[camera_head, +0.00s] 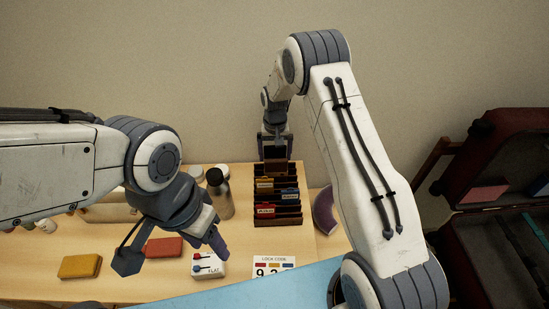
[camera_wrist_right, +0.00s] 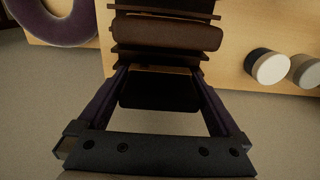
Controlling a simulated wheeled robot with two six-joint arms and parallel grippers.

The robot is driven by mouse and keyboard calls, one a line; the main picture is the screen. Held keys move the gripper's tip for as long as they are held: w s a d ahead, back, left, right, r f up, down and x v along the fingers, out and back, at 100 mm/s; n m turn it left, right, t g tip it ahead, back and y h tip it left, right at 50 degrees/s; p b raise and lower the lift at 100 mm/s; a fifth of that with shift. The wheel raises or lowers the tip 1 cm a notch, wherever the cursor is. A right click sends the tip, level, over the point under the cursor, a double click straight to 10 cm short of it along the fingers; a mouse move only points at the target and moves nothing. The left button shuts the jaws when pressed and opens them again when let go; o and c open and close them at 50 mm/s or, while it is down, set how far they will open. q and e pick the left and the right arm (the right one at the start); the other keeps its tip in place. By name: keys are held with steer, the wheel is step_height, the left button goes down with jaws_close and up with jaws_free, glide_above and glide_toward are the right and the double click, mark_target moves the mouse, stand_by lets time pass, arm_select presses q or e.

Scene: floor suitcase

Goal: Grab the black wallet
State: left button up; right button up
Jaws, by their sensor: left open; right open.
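A black wallet (camera_wrist_right: 160,92) shows in the right wrist view, between the two fingers of my right gripper (camera_wrist_right: 160,75). The fingers are apart, one at each side of it; I cannot tell whether they touch it. In the head view my right gripper (camera_head: 275,148) is at the back end of a dark slotted rack (camera_head: 278,219), and the black wallet cannot be made out there. A brown wallet (camera_wrist_right: 167,34) sits in the slot beside it. My left gripper (camera_head: 172,250) is open and empty above the table's front left part.
The rack also holds a red item (camera_head: 265,209) and a blue one (camera_head: 289,191). A yellow block (camera_head: 80,267), a dark bottle (camera_head: 219,193) and a lock-code card (camera_head: 273,267) stand or lie on the table. A purple round object (camera_head: 323,212) is right of the rack. An open suitcase (camera_head: 490,240) is at right.

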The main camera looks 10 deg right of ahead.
steer(key=shift+f, duration=0.95)
steer(key=c, duration=1.1)
steer(key=shift+c, duration=0.2)
steer(key=shift+r, duration=0.15)
